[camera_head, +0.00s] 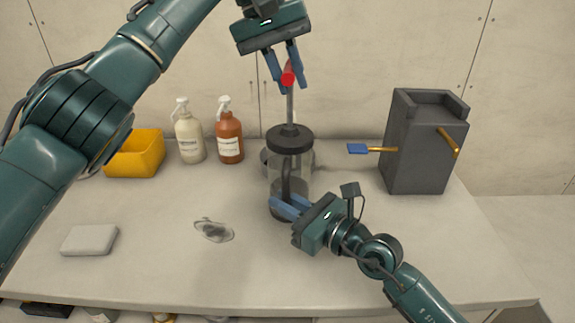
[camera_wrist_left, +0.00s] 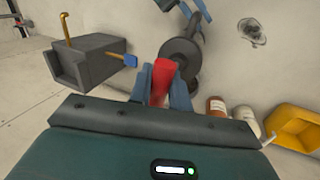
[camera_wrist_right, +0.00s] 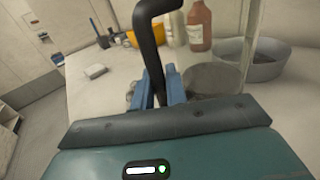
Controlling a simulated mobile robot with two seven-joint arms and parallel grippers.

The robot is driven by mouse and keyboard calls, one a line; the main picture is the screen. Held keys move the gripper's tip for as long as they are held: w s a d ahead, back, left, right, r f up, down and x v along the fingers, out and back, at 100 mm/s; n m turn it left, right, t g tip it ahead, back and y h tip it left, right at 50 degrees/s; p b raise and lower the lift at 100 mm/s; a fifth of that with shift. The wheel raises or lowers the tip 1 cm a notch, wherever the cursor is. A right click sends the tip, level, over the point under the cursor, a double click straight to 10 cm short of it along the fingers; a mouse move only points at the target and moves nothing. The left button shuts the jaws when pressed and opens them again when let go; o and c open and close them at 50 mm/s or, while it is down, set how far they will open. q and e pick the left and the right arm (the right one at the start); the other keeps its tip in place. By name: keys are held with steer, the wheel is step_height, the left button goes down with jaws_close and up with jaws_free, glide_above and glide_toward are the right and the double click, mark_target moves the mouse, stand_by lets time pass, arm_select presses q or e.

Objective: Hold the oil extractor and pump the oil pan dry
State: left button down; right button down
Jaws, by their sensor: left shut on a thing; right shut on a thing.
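The oil extractor is a clear cylinder (camera_head: 305,182) with a black lid (camera_head: 290,138) and a metal rod topped by a red handle (camera_wrist_left: 161,82). It stands upright on the worktop. My left gripper (camera_head: 288,78) is shut on the red handle, well above the lid, with a long stretch of rod showing. My right gripper (camera_head: 280,205) is shut on the extractor's black curved side handle (camera_wrist_right: 148,40), low on the body. The oil pan (camera_wrist_right: 262,72), a round grey pan, is behind the extractor, mostly hidden in the head view; its inside looks dark in the right wrist view.
A yellow bin (camera_head: 135,155), a cream bottle (camera_head: 189,138) and a brown bottle (camera_head: 229,138) stand at the back left. A dark grey box with levers (camera_head: 420,145) stands at the right. A pale block (camera_head: 90,240) and a clear crumpled item (camera_head: 213,230) lie in front.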

arm_select(q)
steer(key=shift+f, duration=0.1)
arm_select(e)
steer(key=shift+s+f, duration=0.1)
steer(key=shift+f, duration=0.05)
arm_select(q)
steer(key=shift+a+f, duration=0.1)
steer(key=shift+f, duration=2.95)
arm_select(e)
steer(key=shift+a, duration=0.1)
arm_select(q)
steer(key=c, duration=1.2)
jaws_free()
steer(key=shift+r, duration=0.1)
steer(key=shift+o, duration=0.2)
steer(key=shift+r, duration=3.55)
